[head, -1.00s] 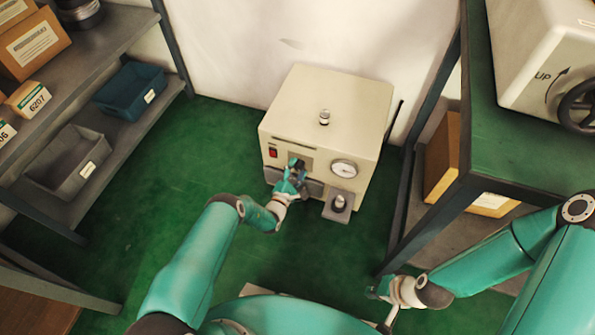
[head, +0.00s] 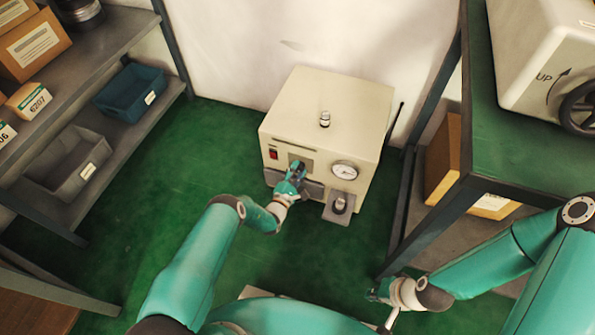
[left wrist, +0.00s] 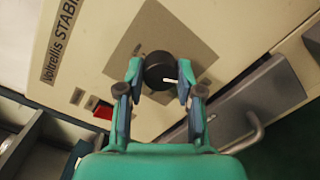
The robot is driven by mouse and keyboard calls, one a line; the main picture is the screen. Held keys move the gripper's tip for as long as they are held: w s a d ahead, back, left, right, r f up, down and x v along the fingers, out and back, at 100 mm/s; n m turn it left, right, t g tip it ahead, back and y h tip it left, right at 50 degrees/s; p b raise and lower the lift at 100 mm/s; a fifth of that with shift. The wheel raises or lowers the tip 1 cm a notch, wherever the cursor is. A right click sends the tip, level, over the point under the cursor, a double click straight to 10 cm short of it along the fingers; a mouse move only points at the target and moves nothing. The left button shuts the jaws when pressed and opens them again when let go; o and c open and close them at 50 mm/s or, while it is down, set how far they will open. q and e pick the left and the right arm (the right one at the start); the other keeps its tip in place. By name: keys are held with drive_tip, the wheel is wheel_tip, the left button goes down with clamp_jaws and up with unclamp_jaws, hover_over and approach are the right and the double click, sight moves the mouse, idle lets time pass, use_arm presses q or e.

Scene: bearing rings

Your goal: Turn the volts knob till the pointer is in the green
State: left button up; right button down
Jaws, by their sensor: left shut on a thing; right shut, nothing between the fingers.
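The cream stabilizer box (head: 315,115) stands on the green floor against the wall. Its round gauge (head: 344,170) is on the front face at the right; the pointer is too small to read against any green zone. The black volts knob (left wrist: 159,71) with a white mark shows on a grey plate (left wrist: 190,38) in the left wrist view. My left gripper (head: 298,168) is shut on the knob, with a finger on each side; it also shows in the left wrist view (left wrist: 158,78). My right gripper (head: 376,292) is shut and empty, low at the right, away from the box.
A red switch (head: 273,154) is left of the knob. A small ledge with a metal part (head: 339,204) juts out below the gauge. Shelves with bins (head: 130,90) stand left; a green-topped bench (head: 520,150) stands right. The floor left of the box is clear.

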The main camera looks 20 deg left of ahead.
use_arm(q)
drive_tip(key=shift+f, duration=0.1)
drive_tip(key=n+b, duration=0.2)
drive_tip(key=n, duration=0.3)
drive_tip(key=shift+f+b, duration=0.1)
drive_tip(key=shift+b, duration=0.25)
drive_tip(key=n+b, duration=0.1)
drive_tip(key=n, duration=0.2)
drive_tip(key=n+b, duration=0.1)
drive_tip(key=n, duration=0.2)
drive_tip(key=shift+n+t+y+b, duration=0.3)
drive_tip(key=n+b, duration=0.1)
drive_tip(key=n, duration=0.4)
drive_tip(key=shift+d+n+y+b, duration=0.1)
drive_tip(key=shift+n+y+b, duration=0.2)
drive_tip(key=shift+n, duration=0.1)
drive_tip(key=n+b, duration=0.1)
drive_tip(key=n, duration=0.5)
drive_tip(key=shift+y, duration=0.3)
drive_tip(key=shift+n, duration=0.5)
drive_tip(key=o, duration=1.2)
drive_tip(key=shift+c, duration=0.2)
